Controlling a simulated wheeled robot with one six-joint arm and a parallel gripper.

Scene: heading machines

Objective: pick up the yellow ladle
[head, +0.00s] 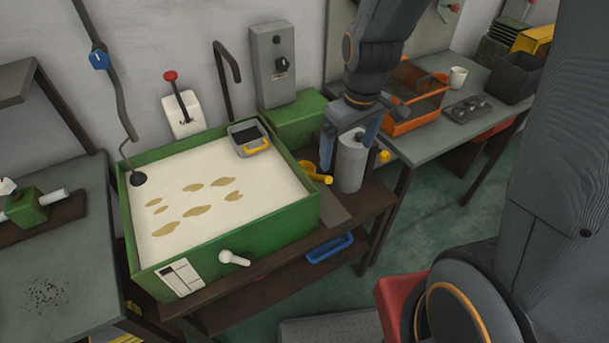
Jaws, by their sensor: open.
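The yellow ladle (316,177) lies on the brown bench to the right of the green tank, beside a grey cylinder (351,165). A curved yellow part of it shows just left of the cylinder, and the rest is hidden or too small to tell. My gripper (348,153) points down over the cylinder with its blue fingers apart, one to each side of the cylinder's top. The left finger hangs just above the ladle's yellow part. I cannot tell whether it touches. Nothing is visibly held.
The green tank (239,225) holds pale fluid, with a grey box with a yellow handle (249,139) at its back corner. A small yellow knob (384,156) shows right of the cylinder. An orange-framed basket (413,124) and a white cup (457,77) stand on the right table.

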